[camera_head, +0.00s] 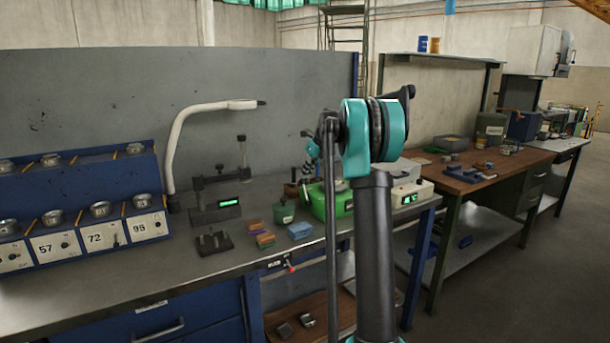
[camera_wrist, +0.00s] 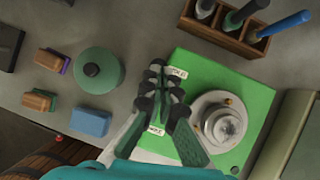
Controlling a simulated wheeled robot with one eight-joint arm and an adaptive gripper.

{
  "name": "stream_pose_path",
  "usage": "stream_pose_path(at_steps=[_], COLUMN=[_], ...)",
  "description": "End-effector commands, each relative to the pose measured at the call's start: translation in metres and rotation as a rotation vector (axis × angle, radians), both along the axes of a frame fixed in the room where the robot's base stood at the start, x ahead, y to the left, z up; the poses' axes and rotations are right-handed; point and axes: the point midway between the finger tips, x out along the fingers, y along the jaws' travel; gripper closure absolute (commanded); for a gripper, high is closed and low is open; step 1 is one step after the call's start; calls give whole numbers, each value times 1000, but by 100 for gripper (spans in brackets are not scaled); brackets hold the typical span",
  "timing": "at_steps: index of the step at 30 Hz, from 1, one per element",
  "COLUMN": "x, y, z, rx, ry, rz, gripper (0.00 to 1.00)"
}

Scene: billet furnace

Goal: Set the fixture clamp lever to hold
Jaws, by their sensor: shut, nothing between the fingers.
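A green fixture base (camera_wrist: 228,92) lies under my gripper in the wrist view and carries a round metal clamp piece (camera_wrist: 222,124) on its right. Two small white labels sit on the base, an upper one (camera_wrist: 177,72) and a lower one (camera_wrist: 156,130); I cannot read them surely. My gripper (camera_wrist: 160,80) is shut and empty, over the left part of the base between the labels. I cannot make out the clamp lever; the fingers cover that area. In the head view the green fixture (camera_head: 318,203) stands on the bench, partly behind my arm.
Left of the fixture are a round green pot (camera_wrist: 98,70), a blue block (camera_wrist: 90,122) and small brown-topped blocks (camera_wrist: 52,60). A wooden holder (camera_wrist: 228,30) with several tools stands beyond it. A lamp arm (camera_head: 178,130) and a scale-like device (camera_head: 215,212) stand further left.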

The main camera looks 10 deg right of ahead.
Motion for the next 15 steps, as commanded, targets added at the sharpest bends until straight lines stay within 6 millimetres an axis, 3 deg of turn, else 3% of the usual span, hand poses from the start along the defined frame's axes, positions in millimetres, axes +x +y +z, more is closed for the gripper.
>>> stream_pose_path(at_steps=[15], x=[13], y=[4], z=[-4], rx=[-1], ry=[-1], rz=[0], gripper=[100])
